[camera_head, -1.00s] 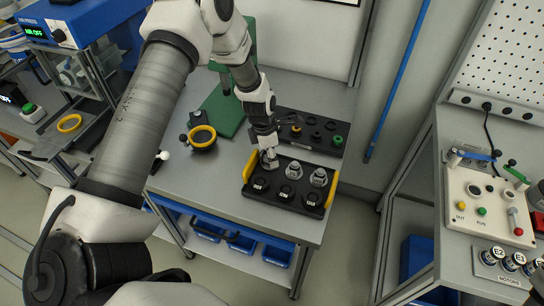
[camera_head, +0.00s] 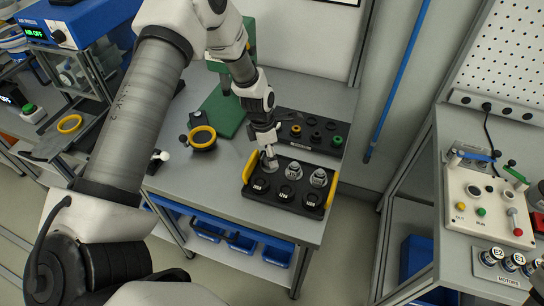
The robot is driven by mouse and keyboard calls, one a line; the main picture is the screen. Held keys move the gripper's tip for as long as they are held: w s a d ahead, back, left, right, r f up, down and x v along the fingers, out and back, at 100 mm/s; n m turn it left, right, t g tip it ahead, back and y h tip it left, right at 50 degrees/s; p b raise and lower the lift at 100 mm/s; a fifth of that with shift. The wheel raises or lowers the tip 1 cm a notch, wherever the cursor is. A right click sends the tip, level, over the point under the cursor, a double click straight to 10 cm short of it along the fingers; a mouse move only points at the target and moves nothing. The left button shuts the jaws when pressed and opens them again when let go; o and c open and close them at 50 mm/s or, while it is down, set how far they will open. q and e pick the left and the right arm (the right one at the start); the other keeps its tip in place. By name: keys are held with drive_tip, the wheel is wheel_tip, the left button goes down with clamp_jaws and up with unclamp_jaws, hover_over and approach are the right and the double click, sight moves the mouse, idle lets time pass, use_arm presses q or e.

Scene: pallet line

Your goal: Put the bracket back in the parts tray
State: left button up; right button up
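The parts tray (camera_head: 331,190) is black with yellow end handles and stands near the front right of the grey bench. Metal parts stand in its back row, in the middle (camera_head: 294,172) and at the right (camera_head: 318,178). Dark round spots with white labels run along its front. A grey metal piece, apparently the bracket (camera_head: 269,163), is at the tray's back left position, right under my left gripper (camera_head: 267,150). The gripper points down there. Its fingers are too small and overlapped to tell whether they hold the piece. My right gripper is not seen.
A black rack (camera_head: 312,147) with several small parts lies just behind the tray. A green press (camera_head: 222,112) and a yellow-ringed round item (camera_head: 202,138) stand to its left. Blue bins (camera_head: 240,243) hang under the bench. A control box (camera_head: 490,205) is on the right bench.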

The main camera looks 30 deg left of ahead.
use_arm(q)
wheel_tip(320, 180, up, 9)
drive_tip(key=a, duration=0.1)
drive_tip(key=shift+s+r+b, duration=0.15)
drive_tip(key=shift+s+b, duration=0.2)
drive_tip(key=shift+s, duration=0.1)
